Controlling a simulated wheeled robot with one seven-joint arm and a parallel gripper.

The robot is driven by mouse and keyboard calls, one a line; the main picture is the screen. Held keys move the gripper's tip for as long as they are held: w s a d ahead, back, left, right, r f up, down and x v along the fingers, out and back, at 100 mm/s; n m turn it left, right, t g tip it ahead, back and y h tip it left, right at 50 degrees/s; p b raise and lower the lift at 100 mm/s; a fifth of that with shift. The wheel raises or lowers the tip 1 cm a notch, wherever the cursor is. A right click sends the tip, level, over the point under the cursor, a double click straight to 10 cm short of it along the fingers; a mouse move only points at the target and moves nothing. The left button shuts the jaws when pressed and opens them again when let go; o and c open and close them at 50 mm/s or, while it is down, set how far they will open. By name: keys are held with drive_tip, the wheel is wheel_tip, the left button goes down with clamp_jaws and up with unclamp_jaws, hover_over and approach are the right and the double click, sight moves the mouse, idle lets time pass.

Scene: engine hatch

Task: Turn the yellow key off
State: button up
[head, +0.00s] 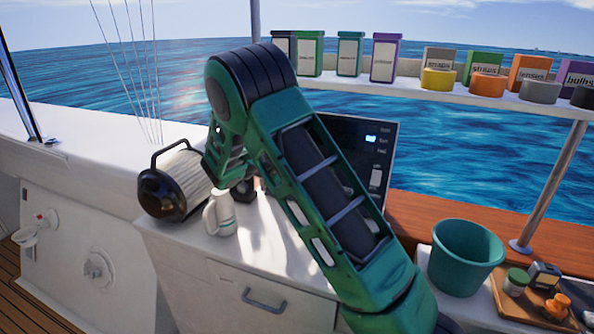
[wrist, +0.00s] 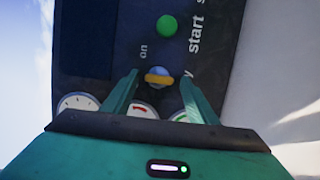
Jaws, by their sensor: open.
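The yellow key (wrist: 158,79) shows in the wrist view on a dark panel (wrist: 100,88), with its bar lying crosswise in the picture over a round blue-grey base. The word "on" is printed above it. My gripper (wrist: 162,86) is open, with one green finger on each side of the key; I cannot tell whether either finger touches it. In the head view my green arm covers the gripper and the key, so neither can be made out there.
A green button (wrist: 167,26) sits on the panel above the key, beside the word "start".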

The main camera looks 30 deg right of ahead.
drive_tip(key=v, duration=1)
drive_tip(key=shift+a, duration=0.35)
drive_tip(key=shift+r, duration=0.1)
drive_tip(key=s+d+m+g+y, duration=0.25)
drive_tip(key=s+d, duration=0.25)
drive_tip(key=s, duration=0.5)
drive_tip(key=s+d+m+g+y, duration=0.2)
drive_tip(key=s+d+m+y, duration=0.15)
drive_tip(key=s+d, duration=0.4)
drive_tip(key=s+a+m+y, duration=0.3)
drive_tip(key=s+a, duration=0.2)
drive_tip(key=s, duration=0.8)
drive_tip(key=s+a+f+m+y, duration=0.1)
drive_tip(key=s+a+m+y, duration=0.2)
drive_tip(key=s, duration=1)
drive_tip(key=shift+s+a+f+y, duration=0.2)
drive_tip(key=shift+s+a+y, duration=0.1)
drive_tip(key=shift+a, duration=0.7)
